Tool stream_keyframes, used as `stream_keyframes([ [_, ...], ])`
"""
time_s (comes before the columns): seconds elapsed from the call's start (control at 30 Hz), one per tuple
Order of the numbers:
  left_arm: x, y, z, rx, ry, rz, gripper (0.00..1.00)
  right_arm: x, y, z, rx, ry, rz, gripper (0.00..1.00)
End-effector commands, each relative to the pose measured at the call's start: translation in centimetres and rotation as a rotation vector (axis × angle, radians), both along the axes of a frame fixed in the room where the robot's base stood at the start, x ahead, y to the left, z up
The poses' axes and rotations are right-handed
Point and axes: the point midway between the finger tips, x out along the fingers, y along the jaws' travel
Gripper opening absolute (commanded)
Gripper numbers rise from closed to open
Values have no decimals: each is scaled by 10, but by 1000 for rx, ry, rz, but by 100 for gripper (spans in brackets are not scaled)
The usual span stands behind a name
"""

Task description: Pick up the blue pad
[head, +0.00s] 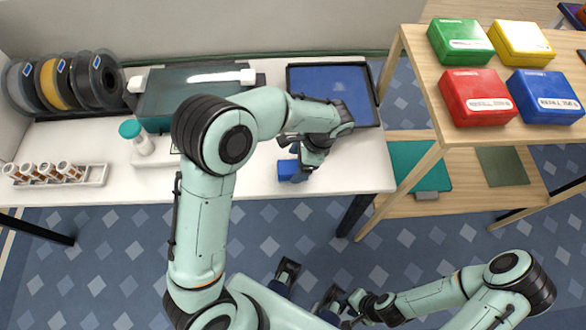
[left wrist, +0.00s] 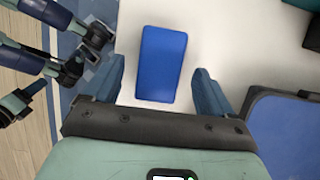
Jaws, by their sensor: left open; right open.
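The blue pad (head: 288,169) is a small blue block lying on the white table near its front edge. In the left wrist view the whole pad (left wrist: 161,64) shows as an upright rectangle between and beyond my two fingers. My left gripper (head: 304,168) is over the pad and hides part of it in the head view. Its fingers stand apart, one on each side of the pad, with visible gaps in the left wrist view. My right gripper (head: 338,303) is low at the bottom of the head view, away from the table, open with nothing in it.
A dark-rimmed blue tray (head: 374,92) lies behind the pad. Green, yellow, red and blue boxes (head: 545,98) stand on the wooden table at right.

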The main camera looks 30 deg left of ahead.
Motion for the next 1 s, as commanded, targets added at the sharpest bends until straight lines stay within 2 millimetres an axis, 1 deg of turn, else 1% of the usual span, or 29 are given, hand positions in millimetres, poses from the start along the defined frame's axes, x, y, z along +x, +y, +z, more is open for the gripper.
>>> stream_keyframes([
  [0.03, -3, 4, -9, 1, 4, 1, 85, 0, 0, -2, 0, 0, 0, 43],
  [0.1, -5, 7, -18, 0, 3, 1, 85, -1, 0, -3, 0, 1, 0, 43],
  [0.2, -6, 10, -25, 0, 2, 2, 85, -1, 0, -3, 0, 1, 0, 43],
  [0.47, -7, 10, -27, 0, 1, 0, 85, -1, 0, -3, 0, 1, 0, 43],
  [0.5, -7, 10, -27, 0, 0, 0, 72, -1, 0, -3, 0, 1, 0, 43],
  [0.57, -6, 10, -27, 0, 0, 0, 53, -1, 0, -3, 0, 1, 0, 43],
  [0.6, -7, 10, -27, 0, 0, 0, 40, -1, 0, -3, 0, 1, 0, 43],
  [0.63, -6, 10, -27, 0, 0, 0, 30, -1, 0, -3, 0, 1, 0, 43],
  [0.67, -6, 10, -27, 0, 0, 0, 30, -1, 0, -3, 0, 1, 0, 43],
  [0.7, -6, 10, -27, -1, -1, 0, 25, -1, 0, -3, 0, 1, 0, 43],
  [0.9, -6, 10, -26, -1, -1, 0, 25, -1, 0, -3, 0, 1, 0, 43],
  [1.0, -6, 10, -21, -1, -2, 1, 25, -1, 0, -2, 0, 1, 0, 43],
])
